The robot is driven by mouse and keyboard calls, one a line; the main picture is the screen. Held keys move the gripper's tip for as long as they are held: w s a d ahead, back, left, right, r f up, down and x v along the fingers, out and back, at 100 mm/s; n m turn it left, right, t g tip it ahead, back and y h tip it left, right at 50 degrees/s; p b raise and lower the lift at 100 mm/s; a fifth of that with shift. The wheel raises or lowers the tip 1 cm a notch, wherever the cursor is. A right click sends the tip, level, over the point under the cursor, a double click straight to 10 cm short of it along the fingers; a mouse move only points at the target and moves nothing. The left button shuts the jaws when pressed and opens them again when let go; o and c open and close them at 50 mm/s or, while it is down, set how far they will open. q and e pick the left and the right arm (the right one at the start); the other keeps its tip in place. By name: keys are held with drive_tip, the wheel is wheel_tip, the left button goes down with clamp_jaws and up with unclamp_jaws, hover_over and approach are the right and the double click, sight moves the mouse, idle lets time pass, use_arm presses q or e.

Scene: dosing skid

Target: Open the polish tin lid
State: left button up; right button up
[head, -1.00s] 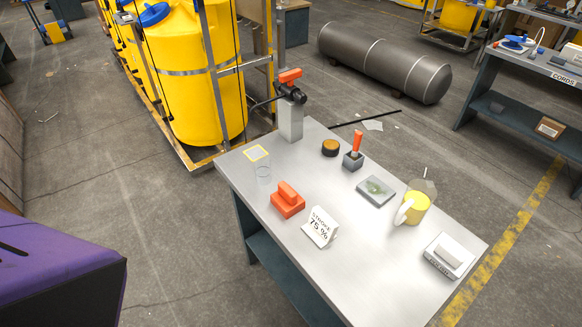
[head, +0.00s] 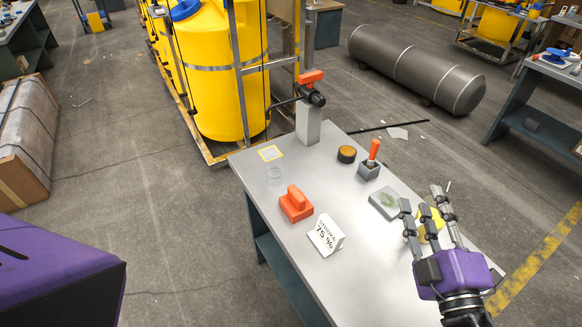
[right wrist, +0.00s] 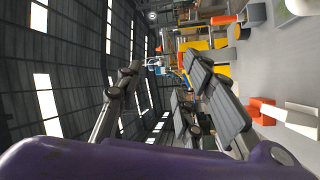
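The polish tin (head: 346,154) is a small, low, round tin, dark at the side with an amber-brown top. It stands on the grey bench (head: 299,249) near its far edge, left of a grey holder with an orange-handled tool (head: 373,151). Its lid looks to be on; the seam is too small to make out. My right gripper (head: 425,207), with a purple body, is over the bench's right part, well to the right of the tin. Its fingers are spread and empty, also in the right wrist view (right wrist: 170,90). My left gripper is out of view.
A grey tray with a green patch (head: 385,203) lies close to my right fingers. They partly hide a yellow mug (head: 431,222).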

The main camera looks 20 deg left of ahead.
drive_tip(key=s+a+r+n+g+y, duration=0.25)
drive_tip(key=a+n+g+y, duration=0.7)
drive_tip(key=n, duration=0.55)
drive_tip(key=s+a+f+n+g+h, duration=0.2)
drive_tip(key=s+f+n+g+h, duration=0.15)
drive_tip(key=f+n+g, duration=0.45)
drive_tip(key=w+d+f+n+h, duration=0.1)
drive_tip(key=d+h, duration=0.3)
drive_tip(key=d, duration=0.4)
drive_tip(key=w+d+f+n+h, duration=0.2)
drive_tip(key=d+h, duration=0.3)
drive_tip(key=d, duration=0.4)
drive_tip(key=w+d+f+n+h, duration=0.2)
drive_tip(key=w+d+f+h, duration=0.1)
drive_tip(key=d, duration=0.6)
drive_tip(key=shift+w+h, duration=0.15)
drive_tip(key=shift+h, duration=0.55)
drive_tip(key=shift+d+f, duration=0.2)
drive_tip(key=shift+d, duration=0.05)
wheel_tip(320, 180, down, 7)
drive_tip(key=shift+f, duration=0.1)
